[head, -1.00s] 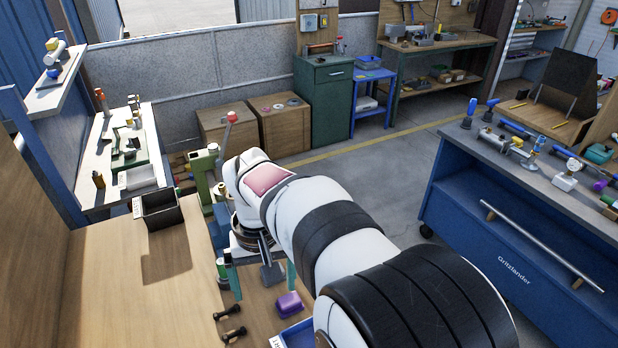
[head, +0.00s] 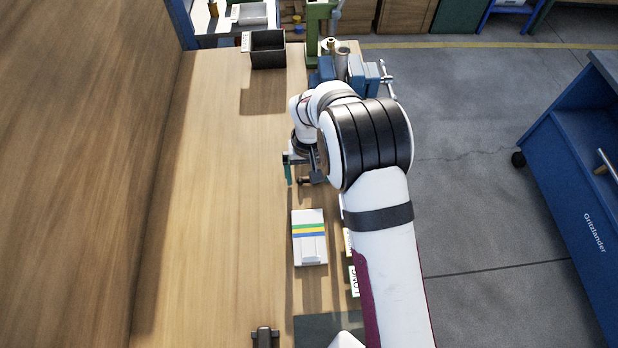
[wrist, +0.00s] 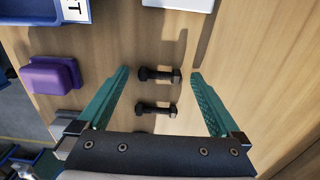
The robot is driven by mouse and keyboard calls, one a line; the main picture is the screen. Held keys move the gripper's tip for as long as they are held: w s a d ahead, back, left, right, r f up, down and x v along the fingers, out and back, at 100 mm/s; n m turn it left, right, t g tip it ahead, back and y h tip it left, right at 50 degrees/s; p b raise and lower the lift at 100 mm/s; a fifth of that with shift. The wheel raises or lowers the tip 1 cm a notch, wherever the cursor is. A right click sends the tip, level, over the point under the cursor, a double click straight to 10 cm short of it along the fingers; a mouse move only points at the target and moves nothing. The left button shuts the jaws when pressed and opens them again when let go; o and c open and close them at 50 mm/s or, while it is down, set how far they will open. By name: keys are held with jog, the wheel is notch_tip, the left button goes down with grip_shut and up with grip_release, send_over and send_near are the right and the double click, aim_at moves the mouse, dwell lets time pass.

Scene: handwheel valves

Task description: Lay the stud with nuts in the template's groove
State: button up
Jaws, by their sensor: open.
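Two dark studs with nuts lie side by side on the wooden bench in the wrist view, a farther one (wrist: 160,75) and a nearer one (wrist: 156,109). My gripper (wrist: 160,74) is open, with its teal fingers spread on either side of the studs. The farther stud lies between the fingertips, with a gap to each. Nothing is held. In the head view my gripper (head: 301,172) is low over the bench, partly hidden by my arm. I cannot make out a template's groove for certain in either view.
A purple block (wrist: 53,75) and a blue labelled tray (wrist: 45,12) lie left of the gripper in the wrist view. A white striped box (head: 310,237) lies nearer in the head view; a black bin (head: 268,50) stands far back. The bench's left side is clear.

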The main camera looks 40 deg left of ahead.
jog(key=c, duration=1.4)
notch_tip(320, 180, up, 4)
jog(key=shift+w+d+r, duration=0.1)
jog(key=shift+r, duration=0.15)
jog(key=shift+c, duration=0.2)
jog(key=w+d+r, duration=0.4)
jog(key=d+r, duration=0.2)
jog(key=d, duration=0.4)
jog(key=shift+w+d+r, duration=0.15)
jog(key=shift+d+r, duration=0.1)
jog(key=shift+d, duration=0.1)
jog(key=o, duration=0.8)
jog(key=c, duration=0.8)
jog(key=s+a+f+n, duration=0.2)
jog(key=s+n, duration=1.2)
jog(key=n, duration=0.4)
jog(key=shift+s+a, duration=0.15)
jog(key=shift+a, duration=0.15)
